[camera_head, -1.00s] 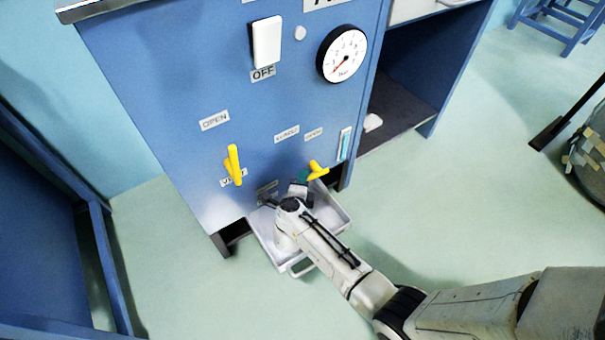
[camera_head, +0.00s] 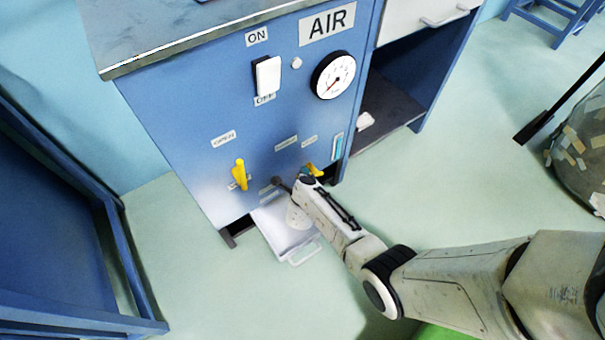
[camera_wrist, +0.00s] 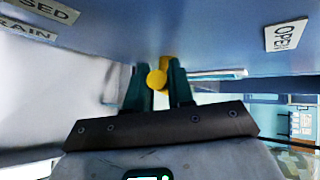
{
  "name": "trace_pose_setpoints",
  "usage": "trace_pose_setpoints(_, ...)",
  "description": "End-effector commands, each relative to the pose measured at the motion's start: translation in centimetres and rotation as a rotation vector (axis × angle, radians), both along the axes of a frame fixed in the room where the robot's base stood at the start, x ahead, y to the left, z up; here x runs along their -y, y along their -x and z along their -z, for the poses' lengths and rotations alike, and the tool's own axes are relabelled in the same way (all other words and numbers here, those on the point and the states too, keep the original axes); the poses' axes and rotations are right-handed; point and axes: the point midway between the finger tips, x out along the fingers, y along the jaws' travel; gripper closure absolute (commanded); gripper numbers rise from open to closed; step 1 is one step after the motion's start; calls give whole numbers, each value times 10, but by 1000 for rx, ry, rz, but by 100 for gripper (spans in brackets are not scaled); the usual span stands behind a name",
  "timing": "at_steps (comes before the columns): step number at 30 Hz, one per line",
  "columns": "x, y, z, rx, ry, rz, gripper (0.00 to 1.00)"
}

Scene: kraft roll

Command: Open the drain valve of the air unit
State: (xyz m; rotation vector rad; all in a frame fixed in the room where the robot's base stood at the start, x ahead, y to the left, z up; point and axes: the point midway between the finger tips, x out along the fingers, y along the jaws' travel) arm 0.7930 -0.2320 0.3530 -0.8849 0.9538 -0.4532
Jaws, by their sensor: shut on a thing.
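The blue air unit (camera_head: 190,120) carries a small yellow drain valve handle (camera_head: 312,169) low on its front, at the right. My gripper (camera_wrist: 160,85) has its teal fingers on both sides of this yellow handle (camera_wrist: 157,78) and is shut on it. In the wrist view an OPEN label (camera_wrist: 285,35) is to the right of the handle, and labels ending in SED (camera_wrist: 48,9) and RAIN (camera_wrist: 28,30) are at the upper left. In the head view my arm hides the fingers and part of the handle.
A larger yellow valve handle (camera_head: 240,175) is at the left, below an OPEN label (camera_head: 223,138). A white switch (camera_head: 267,76) and a round gauge (camera_head: 333,75) are above. A pale tray (camera_head: 270,222) lies on the floor below.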

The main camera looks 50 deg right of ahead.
Motion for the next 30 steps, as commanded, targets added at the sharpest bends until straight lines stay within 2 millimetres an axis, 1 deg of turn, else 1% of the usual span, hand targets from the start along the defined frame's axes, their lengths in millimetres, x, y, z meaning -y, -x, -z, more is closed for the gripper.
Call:
trace_pose_setpoints(11, -1, 0, 1, 0, -4, -2, 100)
trace_pose_setpoints(12, -1, 0, 1, 0, -4, -2, 76)
trace_pose_setpoints(18, 0, 0, 1, 0, -3, -1, 58)
trace_pose_setpoints(26, -1, 1, -1, 0, -3, -1, 58)
trace_pose_setpoints(30, -10, 8, -9, -1, -3, -3, 58)
